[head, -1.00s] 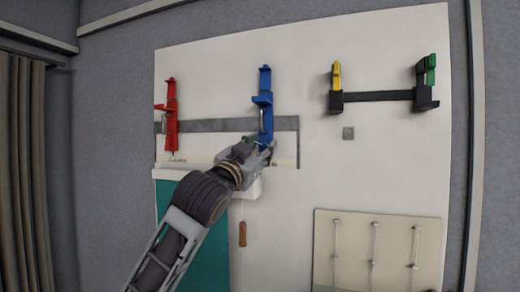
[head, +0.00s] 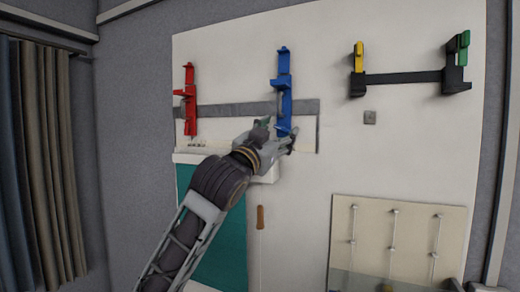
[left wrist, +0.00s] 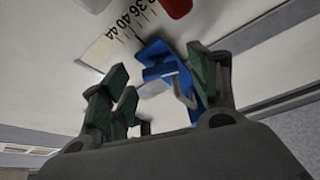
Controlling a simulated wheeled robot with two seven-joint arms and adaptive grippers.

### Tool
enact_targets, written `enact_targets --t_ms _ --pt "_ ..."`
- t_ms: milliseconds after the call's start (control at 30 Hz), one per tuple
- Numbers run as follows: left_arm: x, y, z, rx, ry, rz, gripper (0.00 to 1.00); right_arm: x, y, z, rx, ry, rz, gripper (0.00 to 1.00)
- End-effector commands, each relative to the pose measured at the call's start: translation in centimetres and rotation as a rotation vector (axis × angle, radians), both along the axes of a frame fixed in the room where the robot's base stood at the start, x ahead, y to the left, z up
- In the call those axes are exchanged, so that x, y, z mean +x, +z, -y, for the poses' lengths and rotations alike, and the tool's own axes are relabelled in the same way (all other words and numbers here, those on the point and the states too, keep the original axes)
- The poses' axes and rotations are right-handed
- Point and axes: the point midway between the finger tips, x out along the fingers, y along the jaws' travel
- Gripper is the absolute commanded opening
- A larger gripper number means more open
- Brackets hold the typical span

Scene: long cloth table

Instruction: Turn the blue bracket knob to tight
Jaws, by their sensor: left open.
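The blue bracket (head: 285,82) hangs upright on the white wall panel, across a grey horizontal strip. My left gripper (head: 277,135) is open at the bracket's lower end, with its fingers spread to either side. In the left wrist view the blue bracket (left wrist: 168,68) shows between the green-padded fingers (left wrist: 160,95). A pale, blurred part by the bracket may be the knob; I cannot tell its setting. No grip on the knob is visible. My right gripper is not in view.
A red bracket (head: 190,100) hangs left of the blue one. A black bar (head: 403,78) with yellow and green ends is mounted at right. A teal panel (head: 228,235) and a brown-handled tool (head: 261,218) are below. A numbered scale (left wrist: 112,38) shows in the left wrist view.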

Motion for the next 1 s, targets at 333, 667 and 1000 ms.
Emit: enact_targets --t_ms 333,667,1000 --pt "-2.5 -1.1 -1.3 0.000 0.000 -0.001 0.61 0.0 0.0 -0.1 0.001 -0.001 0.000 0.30" --pt "-5.3 -2.4 -2.7 0.001 0.001 -0.002 0.61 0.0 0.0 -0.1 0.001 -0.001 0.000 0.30" --pt "-8.2 -3.6 -4.2 0.001 0.001 -0.002 0.61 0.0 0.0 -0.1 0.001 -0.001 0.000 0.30"
